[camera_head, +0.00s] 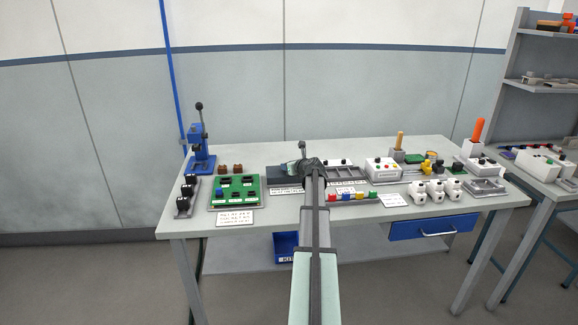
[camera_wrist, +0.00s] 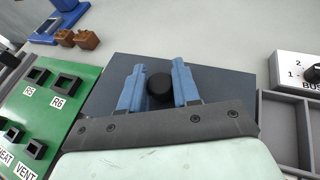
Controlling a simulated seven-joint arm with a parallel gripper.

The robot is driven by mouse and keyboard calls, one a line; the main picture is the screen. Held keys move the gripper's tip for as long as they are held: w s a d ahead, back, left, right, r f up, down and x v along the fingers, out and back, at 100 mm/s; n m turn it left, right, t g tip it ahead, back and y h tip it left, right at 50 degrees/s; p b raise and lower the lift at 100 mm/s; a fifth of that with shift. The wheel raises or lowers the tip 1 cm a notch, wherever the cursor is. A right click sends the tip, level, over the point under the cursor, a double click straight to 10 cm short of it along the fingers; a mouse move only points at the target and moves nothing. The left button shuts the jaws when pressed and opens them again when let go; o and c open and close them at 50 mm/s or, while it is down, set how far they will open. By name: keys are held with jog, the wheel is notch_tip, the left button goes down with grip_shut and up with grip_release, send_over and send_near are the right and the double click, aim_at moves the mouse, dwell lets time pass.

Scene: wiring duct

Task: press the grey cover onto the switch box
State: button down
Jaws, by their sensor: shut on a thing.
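My gripper (camera_wrist: 158,86) has its two blue fingers closed around a round black knob (camera_wrist: 160,88), seen from above in the wrist view. Behind the knob lies a dark blue-grey slab (camera_wrist: 218,82). I cannot tell whether the knob is fixed to it or held above it. In the head view my gripper (camera_head: 303,168) is over the slab (camera_head: 282,174), at the back middle of the table, and my arm hides part of it. No part is clearly the grey cover.
A green board (camera_head: 236,191) and a blue lever press (camera_head: 200,150) stand to the left. A grey compartment tray (camera_wrist: 283,122) is at the right. A white button box (camera_head: 383,169), white knobs and coloured blocks crowd the table's right half.

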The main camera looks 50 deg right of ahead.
jog(key=c, duration=0.7)
grip_release()
jog(key=shift+c, duration=0.2)
jog(key=shift+s, duration=0.1)
jog(key=v, duration=1.3)
jog(key=shift+s+a, duration=0.15)
jog(key=shift+a, duration=0.1)
jog(key=shift+r, duration=0.15)
